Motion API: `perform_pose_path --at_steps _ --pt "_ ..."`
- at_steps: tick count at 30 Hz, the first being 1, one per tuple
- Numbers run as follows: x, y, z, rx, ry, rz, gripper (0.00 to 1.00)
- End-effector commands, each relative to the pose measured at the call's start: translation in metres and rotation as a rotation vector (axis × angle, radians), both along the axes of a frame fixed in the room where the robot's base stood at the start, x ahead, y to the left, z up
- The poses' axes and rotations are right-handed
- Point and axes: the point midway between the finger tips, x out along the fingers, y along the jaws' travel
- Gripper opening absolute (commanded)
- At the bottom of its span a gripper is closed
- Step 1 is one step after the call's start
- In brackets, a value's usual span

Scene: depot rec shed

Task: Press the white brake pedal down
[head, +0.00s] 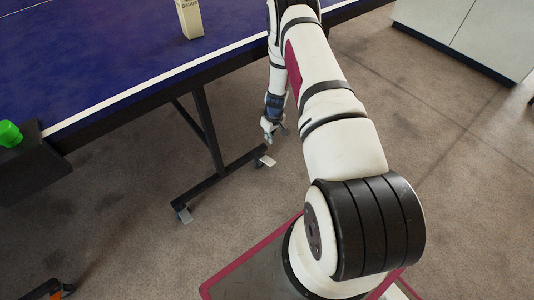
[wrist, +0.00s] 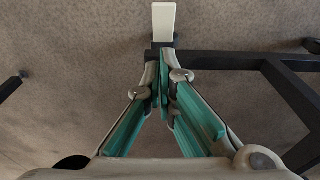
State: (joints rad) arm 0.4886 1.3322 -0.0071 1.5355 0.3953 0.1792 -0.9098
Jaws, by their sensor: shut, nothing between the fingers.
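The white brake pedal (wrist: 164,22) is a small pale plate at the top of the wrist view, just past my fingertips. In the head view a white pedal (head: 266,160) sits low by the floor at the end of the table's black foot bar, below my gripper (head: 270,135). My gripper (wrist: 160,68) is shut and empty, with its teal-padded fingers together and pointing toward the pedal's base. I cannot tell whether the fingertips touch the pedal; a gap shows in the head view.
A green object (head: 10,134) sits at far left.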

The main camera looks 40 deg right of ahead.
Motion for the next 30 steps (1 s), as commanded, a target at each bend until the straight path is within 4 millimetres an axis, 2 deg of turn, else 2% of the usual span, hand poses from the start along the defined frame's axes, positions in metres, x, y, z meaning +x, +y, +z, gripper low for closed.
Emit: perform_pose_path --at_steps 7,11,26,30 --pt "0.000 0.000 -0.001 0.000 0.000 0.000 0.00" --pt "0.001 0.000 -0.011 0.001 0.001 0.001 0.00" --pt "0.012 0.001 -0.103 0.001 0.002 0.001 0.00" --pt "0.004 0.001 -0.121 0.001 0.002 -0.001 0.00"
